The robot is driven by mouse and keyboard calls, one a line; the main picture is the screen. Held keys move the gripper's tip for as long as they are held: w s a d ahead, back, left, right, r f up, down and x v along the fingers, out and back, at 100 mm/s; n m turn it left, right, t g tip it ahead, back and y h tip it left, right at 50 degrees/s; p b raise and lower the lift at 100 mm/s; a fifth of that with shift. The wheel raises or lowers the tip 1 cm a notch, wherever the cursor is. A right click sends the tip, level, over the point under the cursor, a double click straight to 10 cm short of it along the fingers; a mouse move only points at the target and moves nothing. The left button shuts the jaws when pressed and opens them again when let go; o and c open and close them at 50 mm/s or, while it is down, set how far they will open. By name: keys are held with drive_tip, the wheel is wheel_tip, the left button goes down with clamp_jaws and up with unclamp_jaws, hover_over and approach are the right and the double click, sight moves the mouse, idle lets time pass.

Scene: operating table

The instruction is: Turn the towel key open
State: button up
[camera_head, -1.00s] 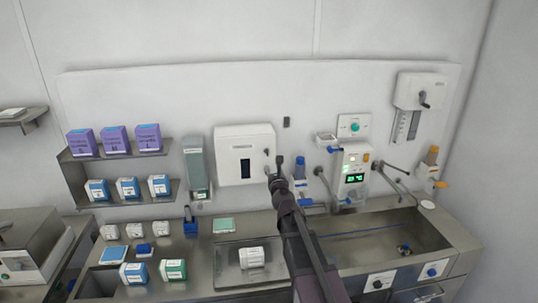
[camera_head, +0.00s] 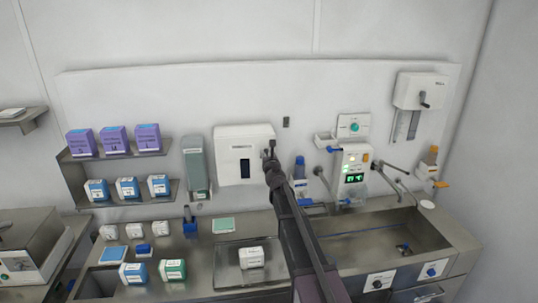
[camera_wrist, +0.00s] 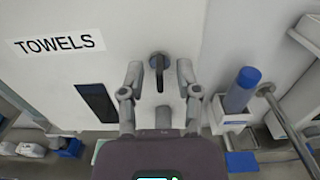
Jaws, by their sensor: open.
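The white towel dispenser (camera_head: 230,140) hangs on the back wall with a dark window in its front. In the wrist view its front (camera_wrist: 100,60) carries the label TOWELS. The towel key (camera_wrist: 157,66) is a dark upright tab on a round grey base. My gripper (camera_wrist: 160,80) is open, with one finger on each side of the key and a gap on both sides. In the head view my gripper (camera_head: 270,155) is at the dispenser's right side and hides most of the key.
A blue-capped bottle (camera_head: 300,168) in a wall holder stands right of the dispenser and also shows in the wrist view (camera_wrist: 241,92). A grey-green dispenser (camera_head: 196,165) hangs to the left. A control box (camera_head: 352,170) and the sink (camera_head: 390,240) are further right.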

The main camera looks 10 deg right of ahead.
drive_tip(key=shift+w, duration=0.1)
clamp_jaws()
